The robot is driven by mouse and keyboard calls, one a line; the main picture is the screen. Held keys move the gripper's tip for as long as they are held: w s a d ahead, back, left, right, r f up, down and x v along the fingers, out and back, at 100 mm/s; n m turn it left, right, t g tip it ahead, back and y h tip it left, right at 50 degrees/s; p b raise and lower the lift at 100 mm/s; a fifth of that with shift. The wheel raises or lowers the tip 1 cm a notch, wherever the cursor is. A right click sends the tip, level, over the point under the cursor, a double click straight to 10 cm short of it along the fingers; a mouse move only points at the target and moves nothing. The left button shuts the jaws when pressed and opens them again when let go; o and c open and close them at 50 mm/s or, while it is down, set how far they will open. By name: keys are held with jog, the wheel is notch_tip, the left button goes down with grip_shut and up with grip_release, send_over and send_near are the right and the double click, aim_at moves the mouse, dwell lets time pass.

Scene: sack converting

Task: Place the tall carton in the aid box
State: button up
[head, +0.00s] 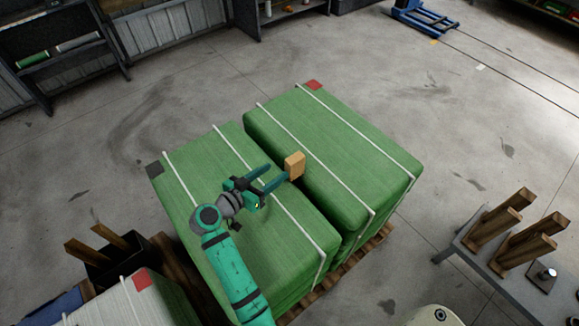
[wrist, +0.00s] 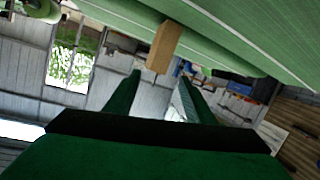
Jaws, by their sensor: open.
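The tall carton (head: 294,165) is a small tan block near the gap between two green bales in the head view. I cannot tell which bale it rests on. My gripper (head: 277,174) is open and empty, its fingers pointing at the carton from the left, over the left bale. In the wrist view the carton (wrist: 163,45) is against a green surface, just beyond the spread fingertips (wrist: 159,78) and roughly between their lines. Whether a fingertip touches it is unclear. I cannot identify the aid box for certain in either view.
The left green bale (head: 195,185) and right green bale (head: 345,150) carry white straps and sit close together on a wooden pallet (head: 372,243). A dark box (head: 122,262) with wooden pieces stands lower left. A grey table (head: 490,275) with wooden stands is at right. Open floor lies behind.

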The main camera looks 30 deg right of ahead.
aim_at(295, 160)
jog(key=shift+w+d+f+m+g, duration=0.45)
jog(key=shift+d+m, duration=0.35)
jog(key=shift+d, duration=0.9)
jog(key=shift+w+d+f+m+g, duration=0.25)
jog(key=shift+d+f+m+g, duration=0.4)
jog(key=shift+d, duration=1.1)
jog(key=shift+w+d+f+m+g, duration=0.15)
jog(key=shift+w+d+m+g, duration=0.25)
jog(key=shift+d+m, duration=0.95)
jog(key=shift+d+n, duration=0.35)
jog(key=shift+n, duration=0.05)
jog(key=c, duration=1.2)
jog(key=shift+c, duration=0.2)
jog(key=shift+r, duration=0.1)
notch_tip(295, 160, up, 10)
jog(key=shift+f, duration=0.1)
